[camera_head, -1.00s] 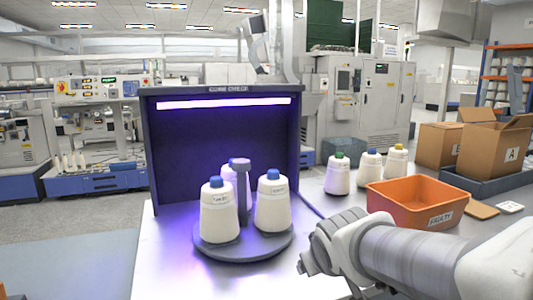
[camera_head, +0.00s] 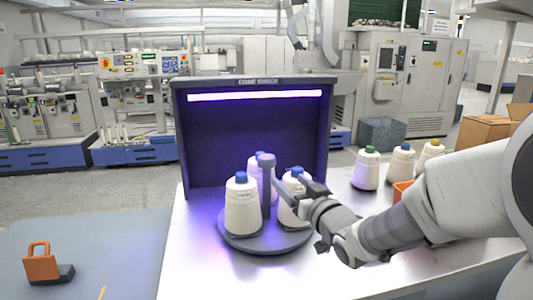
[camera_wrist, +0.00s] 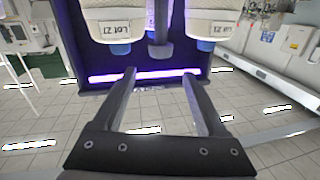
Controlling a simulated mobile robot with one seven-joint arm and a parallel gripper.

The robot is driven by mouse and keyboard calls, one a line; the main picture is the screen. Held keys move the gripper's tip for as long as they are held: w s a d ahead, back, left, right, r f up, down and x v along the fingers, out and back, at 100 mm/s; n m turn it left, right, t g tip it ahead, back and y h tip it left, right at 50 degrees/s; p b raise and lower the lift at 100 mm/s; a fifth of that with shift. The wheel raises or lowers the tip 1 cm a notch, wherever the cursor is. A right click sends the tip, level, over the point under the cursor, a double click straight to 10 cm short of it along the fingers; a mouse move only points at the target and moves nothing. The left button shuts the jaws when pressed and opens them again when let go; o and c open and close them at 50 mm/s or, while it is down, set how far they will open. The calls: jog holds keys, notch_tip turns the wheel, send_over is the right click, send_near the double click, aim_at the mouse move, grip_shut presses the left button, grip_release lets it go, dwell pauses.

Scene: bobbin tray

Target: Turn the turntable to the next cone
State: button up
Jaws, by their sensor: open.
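The dark round turntable (camera_head: 250,240) sits on the table in the lit cone-check booth, with a grey post (camera_head: 266,178) at its middle. It carries white cones with blue caps: a left one (camera_head: 242,212), a right one (camera_head: 291,186), and one behind (camera_head: 253,172), partly hidden by the post. My gripper (camera_head: 303,194) is in front of the right cone, covering part of it; I cannot tell whether they touch. In the wrist view my gripper (camera_wrist: 160,75) is open with nothing between its fingers. Two labelled cones (camera_wrist: 107,25) (camera_wrist: 209,22) and the post (camera_wrist: 159,35) appear upside down beyond the fingertips.
The booth (camera_head: 254,135) walls the turntable's back. Cones with green (camera_head: 367,170), blue (camera_head: 401,165) and yellow (camera_head: 431,155) caps stand to the right. My arm mostly hides an orange bin (camera_head: 402,190). The table front (camera_head: 215,275) is clear.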

aim_at(263, 156)
jog(key=b+x, duration=0.2)
jog(key=x, duration=1.5)
jog(key=shift+w+a, duration=0.1)
jog(key=shift+w, duration=0.1)
grip_shut()
